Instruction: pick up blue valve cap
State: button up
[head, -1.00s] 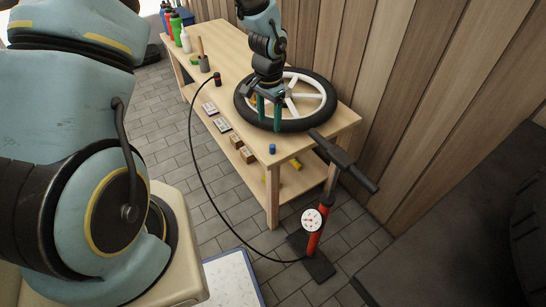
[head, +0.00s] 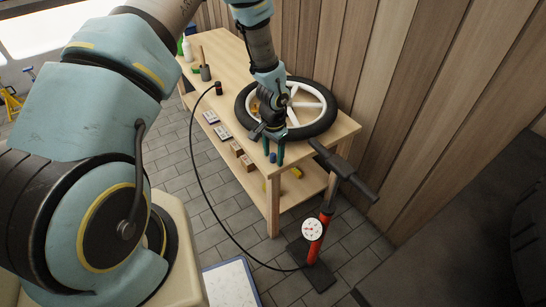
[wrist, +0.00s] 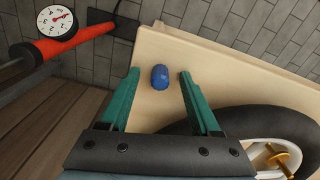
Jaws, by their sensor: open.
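The blue valve cap (wrist: 160,77) stands on the workbench (wrist: 255,88) near its front corner. In the head view the cap (head: 272,157) shows small and dark blue between the green fingers. My gripper (wrist: 157,73) is open, with one green finger on each side of the cap in the wrist view. The cap lies a little beyond the line between the fingers, and I see no contact. In the head view my gripper (head: 273,160) points down at the bench's front end, beside the wheel.
A wheel with a black tyre (head: 325,118) and white spokes lies on the bench close to my gripper. A red pump (head: 316,235) with a gauge and dark handle stands on the floor at the bench end. Its black hose (head: 197,165) arcs up to the bench edge.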

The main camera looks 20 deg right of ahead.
grip_shut()
dwell(0.5)
